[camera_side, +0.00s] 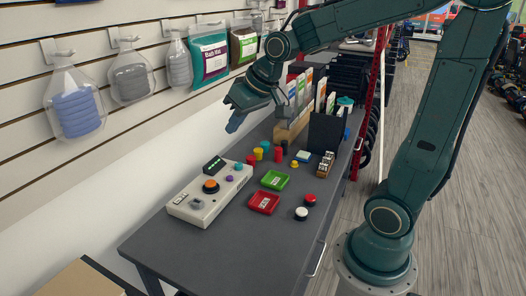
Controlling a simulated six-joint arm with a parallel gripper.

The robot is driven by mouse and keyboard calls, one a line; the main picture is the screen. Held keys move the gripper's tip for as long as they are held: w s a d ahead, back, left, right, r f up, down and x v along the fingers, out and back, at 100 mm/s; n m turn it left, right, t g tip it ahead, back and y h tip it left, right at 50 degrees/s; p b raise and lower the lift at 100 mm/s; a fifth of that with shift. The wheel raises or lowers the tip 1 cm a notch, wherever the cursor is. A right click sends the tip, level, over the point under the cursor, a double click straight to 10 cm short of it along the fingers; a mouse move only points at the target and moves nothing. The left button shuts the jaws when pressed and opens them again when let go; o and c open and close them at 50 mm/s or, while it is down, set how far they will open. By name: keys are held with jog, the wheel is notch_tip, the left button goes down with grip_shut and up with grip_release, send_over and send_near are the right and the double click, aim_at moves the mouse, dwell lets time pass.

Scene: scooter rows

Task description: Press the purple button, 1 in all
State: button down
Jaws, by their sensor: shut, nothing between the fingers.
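A white control box (186,208) lies on the dark table at the left. It carries a small purple button (229,178), a teal button (239,167), a large orange button (211,186) and a dark display (214,165). The purple button sits between the orange and teal ones, close to the teal one. My gripper (233,124) is shut and empty. It points down and hangs in the air above the far end of the box, clear of the purple button.
Green (275,180) and red (264,202) trays lie right of the box, with red-topped (310,199) and white (301,213) round pieces beside them. Red and yellow cylinders (258,153) stand behind. A slatted wall with hanging bags (74,104) runs along the left.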

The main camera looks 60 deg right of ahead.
jog(key=w+d+f+m, duration=0.1)
jog(key=w+d+f, duration=0.35)
jog(key=w, duration=0.25)
jog(key=m+t, duration=0.3)
jog(key=m, duration=0.2)
send_over(232, 177)
notch_tip(232, 177, down, 18)
jog(key=shift+s+y, duration=0.15)
jog(key=shift+y, duration=0.15)
jog(key=shift+a, duration=0.1)
jog(key=shift+f, duration=4.3)
